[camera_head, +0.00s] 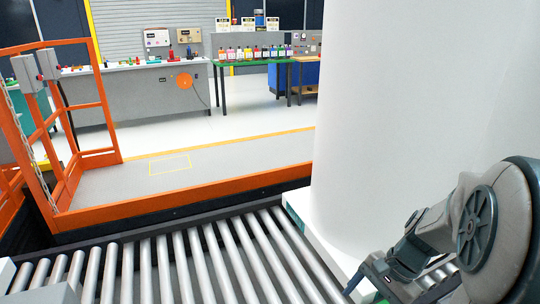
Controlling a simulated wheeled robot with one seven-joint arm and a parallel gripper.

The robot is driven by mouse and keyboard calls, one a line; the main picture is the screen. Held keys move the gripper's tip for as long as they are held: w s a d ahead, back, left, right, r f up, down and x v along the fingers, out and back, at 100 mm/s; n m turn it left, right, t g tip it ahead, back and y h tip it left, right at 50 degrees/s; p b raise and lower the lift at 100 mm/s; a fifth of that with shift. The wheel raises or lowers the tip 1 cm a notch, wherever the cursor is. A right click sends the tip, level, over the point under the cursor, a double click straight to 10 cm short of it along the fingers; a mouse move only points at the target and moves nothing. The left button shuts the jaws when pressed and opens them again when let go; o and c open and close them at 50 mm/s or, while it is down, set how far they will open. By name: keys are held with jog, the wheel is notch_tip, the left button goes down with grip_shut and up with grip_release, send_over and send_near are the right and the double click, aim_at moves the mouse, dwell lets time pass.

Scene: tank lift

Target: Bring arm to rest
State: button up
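My arm reaches in from the lower right, with a large round joint near the right edge. My gripper (362,284) is at the arm's lower end, low in the view, close in front of the base of a large white tank (395,120). Its fingertips are partly cut off or too small to read, so I cannot tell whether it is open or shut, or whether it touches the tank's base. The tank stands upright on a pale base (305,229) on the roller conveyor (185,262).
An orange-railed platform (190,203) lies just beyond the rollers. Farther back stand a grey workbench (135,95) with small items, a green table (226,66) with several coloured bottles, and a blue bin (305,77). The floor between platform and benches is clear.

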jog(key=s+a+r+n+t+h+p, duration=0.2)
jog(key=r+n, duration=0.3)
jog(key=r, duration=0.1)
jog(key=s+a+r+n+t+h+p, duration=0.1)
jog(key=s+a+r+n+h+p, duration=0.1)
jog(key=r+n, duration=0.4)
jog(key=shift+a+r+t+h+p, duration=0.4)
jog(key=shift+a+r+p, duration=0.35)
